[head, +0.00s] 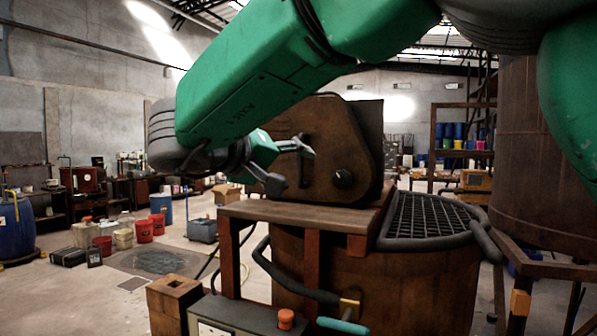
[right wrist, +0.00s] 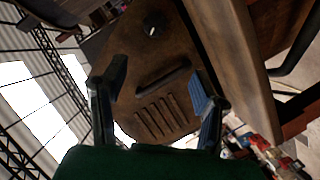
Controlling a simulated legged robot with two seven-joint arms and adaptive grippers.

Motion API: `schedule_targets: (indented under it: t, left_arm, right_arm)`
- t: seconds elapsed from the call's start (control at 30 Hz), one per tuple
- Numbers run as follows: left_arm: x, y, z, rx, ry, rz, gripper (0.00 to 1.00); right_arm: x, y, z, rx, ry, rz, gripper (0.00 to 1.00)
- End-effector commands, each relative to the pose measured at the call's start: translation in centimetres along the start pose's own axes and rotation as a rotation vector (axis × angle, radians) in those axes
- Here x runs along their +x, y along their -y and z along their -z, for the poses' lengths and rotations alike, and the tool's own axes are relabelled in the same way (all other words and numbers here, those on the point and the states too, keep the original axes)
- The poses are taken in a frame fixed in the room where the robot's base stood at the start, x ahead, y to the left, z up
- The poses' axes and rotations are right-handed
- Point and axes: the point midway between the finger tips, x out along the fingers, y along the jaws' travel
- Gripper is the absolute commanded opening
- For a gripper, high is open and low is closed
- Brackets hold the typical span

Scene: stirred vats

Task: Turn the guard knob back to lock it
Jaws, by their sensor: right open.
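The rusty brown guard (head: 345,120) stands upright on the vat's wooden top. A round black knob (head: 342,179) sits low on its face; it also shows in the right wrist view (right wrist: 153,30), near the top. My right gripper (head: 292,168) is open and empty, in front of the guard's face, left of the knob. In the right wrist view its two fingers (right wrist: 159,75) stand apart, with a dark bar handle (right wrist: 163,80) and slanted vent slots (right wrist: 155,117) between them. I cannot tell whether they touch the guard. My left gripper is out of view.
A black mesh grate (head: 425,215) covers the vat right of the guard. Below are a control box with an orange button (head: 286,318) and a teal-gripped lever (head: 343,326). A large rusty tank (head: 540,160) stands at right. Floor at left holds buckets (head: 144,231).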

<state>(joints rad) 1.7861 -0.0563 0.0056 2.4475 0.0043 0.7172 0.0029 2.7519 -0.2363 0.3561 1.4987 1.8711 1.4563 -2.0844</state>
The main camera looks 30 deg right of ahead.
Motion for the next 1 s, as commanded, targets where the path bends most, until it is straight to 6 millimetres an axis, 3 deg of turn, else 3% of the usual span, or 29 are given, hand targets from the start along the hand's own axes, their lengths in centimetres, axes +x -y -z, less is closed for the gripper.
schedule_targets:
  t: [0.27,0.43,0.57,1.0]
  left_arm:
    - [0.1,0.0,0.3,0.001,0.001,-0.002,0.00]
    - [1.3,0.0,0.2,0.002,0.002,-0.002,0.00]
    - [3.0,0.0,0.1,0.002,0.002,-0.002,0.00]
    - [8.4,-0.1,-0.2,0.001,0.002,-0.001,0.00]
  right_arm:
    - [0.5,-0.2,-0.2,0.011,0.002,0.003,0.55]
    - [0.4,0.5,-0.8,0.189,-0.012,0.003,0.55]
    - [0.7,0.9,-1.8,0.505,-0.038,0.012,0.55]
    - [1.3,1.2,-4.5,1.770,-0.121,0.172,0.55]
